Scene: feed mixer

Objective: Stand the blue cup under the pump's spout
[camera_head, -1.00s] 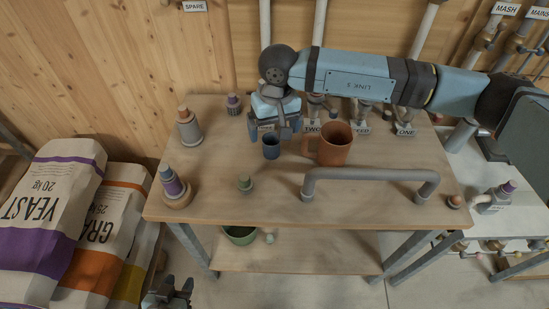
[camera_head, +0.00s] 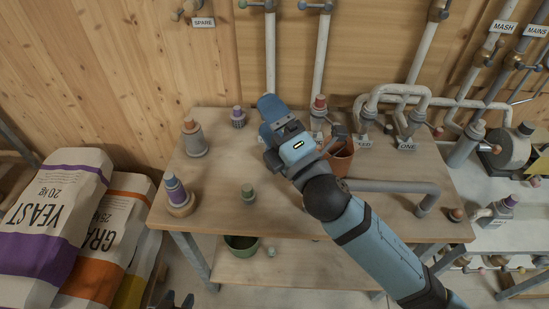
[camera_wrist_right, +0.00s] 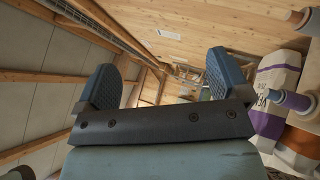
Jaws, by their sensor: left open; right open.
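The blue cup cannot be made out now; my right gripper and wrist cover the part of the table where it stood. My right gripper (camera_head: 298,128) is over the back middle of the wooden table, fingers apart. In the right wrist view my right gripper (camera_wrist_right: 158,82) has nothing between its two blue pads. The orange mug (camera_head: 342,161) stands right of the gripper, partly covered by it. My left gripper (camera_head: 176,300) shows at the bottom edge, open and away from the table. I cannot tell which fitting is the pump's spout.
A grey bent pipe (camera_head: 400,187) runs low over the table's right side. Labelled pipes line the wall. Feed bags (camera_head: 62,210) lie left of the table.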

